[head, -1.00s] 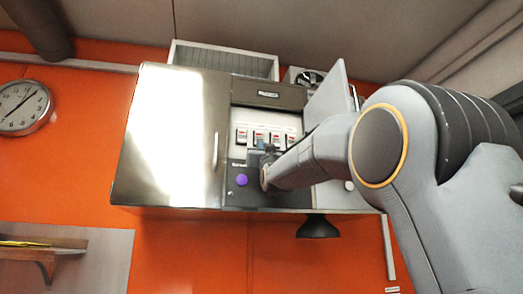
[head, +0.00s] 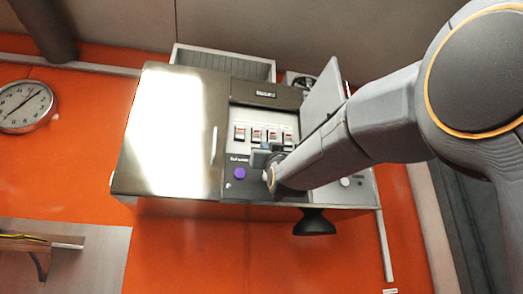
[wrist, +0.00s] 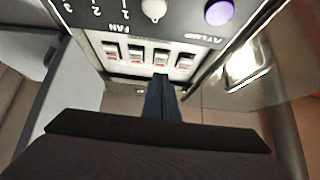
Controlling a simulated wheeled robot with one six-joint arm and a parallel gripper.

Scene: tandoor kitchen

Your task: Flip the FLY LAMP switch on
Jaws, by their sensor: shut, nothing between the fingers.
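The row also shows in the wrist view (wrist: 136,53). I cannot read which switch is the FLY LAMP. My gripper (head: 262,157) is in front of the panel, just below the row in the head view. In the wrist view its shut, empty fingertips (wrist: 160,80) point at the third switch from the left (wrist: 160,57). I cannot tell whether they touch it. The gripper hides part of the panel's lower area in the head view.
A purple button (head: 239,173) and a white FAN knob (wrist: 153,10) are on the panel near the switches. The closed steel door (head: 172,130) is at the left. An open grey door panel (head: 322,98) stands right of the switches, close to my arm.

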